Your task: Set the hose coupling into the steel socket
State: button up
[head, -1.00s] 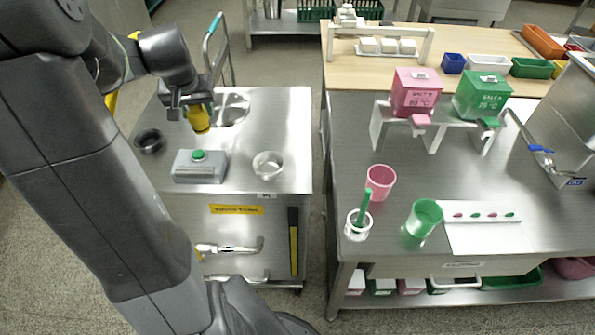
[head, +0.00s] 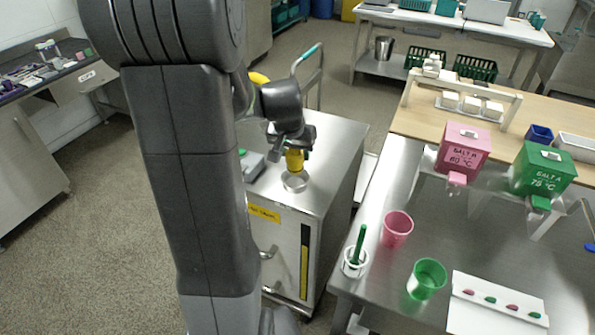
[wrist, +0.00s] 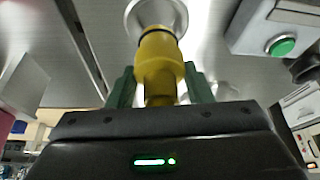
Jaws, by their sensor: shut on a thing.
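The hose coupling (head: 295,162) is a yellow stepped cylinder, upright in the head view. It also shows in the wrist view (wrist: 158,58). My gripper (wrist: 160,88) is shut on it, with a green finger on each side; in the head view my gripper (head: 290,146) is over the steel cart. The steel socket (head: 295,183) is a round metal ring on the cart top, directly under the coupling. In the wrist view the coupling's far end overlaps the socket (wrist: 133,22). I cannot tell whether that end is inside the ring or just above it.
A grey box with a green button (wrist: 281,45) stands beside the socket on the cart (head: 338,135). My arm hides the cart's left part in the head view. A steel table with a pink cup (head: 397,229) and a green cup (head: 427,279) stands to the right.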

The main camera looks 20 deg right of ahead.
aim_at(295, 164)
jog(key=shift+f, duration=2.5)
jog(key=shift+f, duration=0.15)
jog(key=o, duration=1.1)
jog(key=shift+r, duration=0.55)
jog(key=v, duration=1.1)
jog(key=shift+s+a, duration=0.2)
